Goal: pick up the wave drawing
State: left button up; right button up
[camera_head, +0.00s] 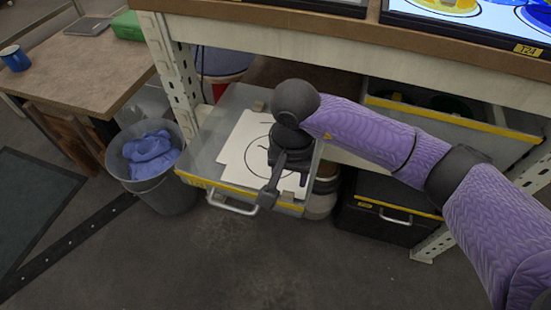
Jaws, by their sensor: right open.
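White drawing sheets (236,149) lie in an open grey drawer (203,151) with a yellow front edge. Black curved lines show on the top sheet, but my right gripper and forearm cover part of it, so I cannot tell whether it is the wave drawing. My right gripper (281,186) is over the sheets at the right side of the drawer, its fingers apart. I see nothing held between them. My left gripper is out of view.
The workbench edge (330,28) overhangs the drawer. A bin (175,190) with blue cloth stands to the left. A closed black drawer unit (380,225) stands to the right. A wooden table (75,65) is at the far left. The front floor is clear.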

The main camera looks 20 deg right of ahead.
aim_at(287, 199)
jog(key=f+b, duration=0.1)
jog(key=f, duration=0.1)
jog(key=f+b, duration=0.2)
jog(key=f, duration=0.1)
jog(key=f+b, duration=0.1)
jog(key=f, duration=0.2)
jog(key=shift+s+a+f+b, duration=0.2)
jog(key=shift+s+a+b, duration=0.05)
jog(key=shift+s+b, duration=0.05)
jog(key=shift+r, duration=0.25)
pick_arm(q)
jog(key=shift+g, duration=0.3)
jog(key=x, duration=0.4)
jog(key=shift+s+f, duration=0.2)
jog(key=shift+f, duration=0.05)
pick_arm(e)
grip_shut()
